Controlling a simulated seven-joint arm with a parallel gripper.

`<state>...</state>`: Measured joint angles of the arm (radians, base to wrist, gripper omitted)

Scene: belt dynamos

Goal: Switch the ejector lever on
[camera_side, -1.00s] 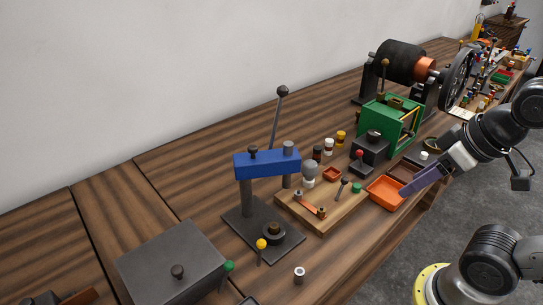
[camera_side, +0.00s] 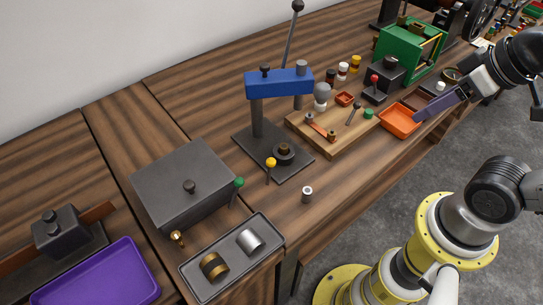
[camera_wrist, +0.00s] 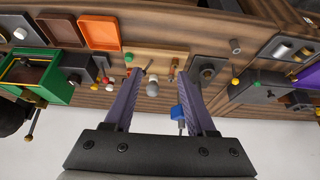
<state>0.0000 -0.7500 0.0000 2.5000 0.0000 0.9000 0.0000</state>
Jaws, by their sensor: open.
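A short lever with a yellow ball knob (camera_side: 271,162) stands upright at the front of the blue-topped press (camera_side: 279,82); it also shows in the wrist view (camera_wrist: 235,83). A similar lever with a green knob (camera_side: 238,182) stands beside the dark lidded box (camera_side: 188,185). No label shows which one is the ejector lever. The press also has a long black-knobbed handle (camera_side: 290,35) leaning up at its back. My gripper (camera_side: 418,116) is over the right edge of the orange tray, away from these levers. Its purple fingers (camera_wrist: 156,78) are apart and empty.
A wooden board (camera_side: 330,140) with small fittings lies between the press and the orange tray (camera_side: 400,120). A black box with a red-knobbed lever (camera_side: 374,78) and a green frame (camera_side: 408,50) stand behind. A grey tray (camera_side: 190,268) holds two cylinders. A purple tray (camera_side: 105,275) is front left.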

